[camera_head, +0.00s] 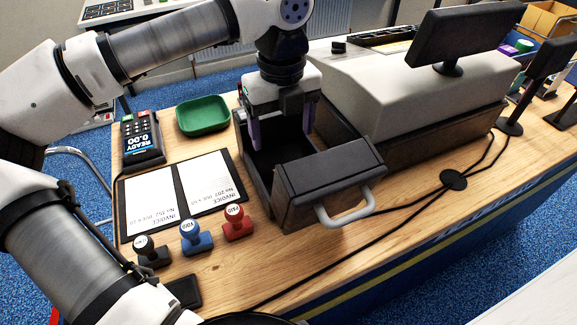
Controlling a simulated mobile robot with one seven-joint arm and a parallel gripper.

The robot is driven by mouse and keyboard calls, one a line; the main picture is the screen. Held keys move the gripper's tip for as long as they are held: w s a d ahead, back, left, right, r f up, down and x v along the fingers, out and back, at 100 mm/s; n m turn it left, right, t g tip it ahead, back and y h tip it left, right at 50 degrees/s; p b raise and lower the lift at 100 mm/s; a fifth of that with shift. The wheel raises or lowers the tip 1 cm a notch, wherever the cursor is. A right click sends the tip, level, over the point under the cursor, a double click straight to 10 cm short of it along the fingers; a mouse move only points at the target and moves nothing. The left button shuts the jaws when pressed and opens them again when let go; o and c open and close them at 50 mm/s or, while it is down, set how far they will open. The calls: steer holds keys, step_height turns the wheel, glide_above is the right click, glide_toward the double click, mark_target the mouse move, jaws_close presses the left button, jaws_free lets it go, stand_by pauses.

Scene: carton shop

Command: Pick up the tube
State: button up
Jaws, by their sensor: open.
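My gripper (281,130) points down over the open drawer (328,180) of the cash register, with its fingers apart. The fingertips reach to about the drawer's opening, and nothing shows between them. I cannot make out a tube in this view. The inside of the drawer is dark, and its front panel and my gripper hide part of it.
The register (405,85) stands behind the drawer, whose grey handle (345,207) faces the front. To the left are a green tray (203,114), a card terminal (142,140) and invoices (180,190). Black, blue (194,237) and red (237,222) stamps stand in front. Cables cross the counter.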

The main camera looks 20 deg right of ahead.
step_height(320, 180, down, 4)
steer(key=shift+d+r, duration=0.1)
steer(key=shift+r, duration=0.15)
steer(key=f+p, duration=0.1)
steer(key=f, duration=0.2)
steer(key=f+p, duration=0.1)
steer(key=shift+s+d+f+p, duration=0.3)
steer(key=shift+s+d, duration=0.05)
steer(key=shift+s, duration=0.05)
steer(key=shift+f, duration=0.45)
steer(key=shift+c, duration=0.3)
steer(key=c, duration=1)
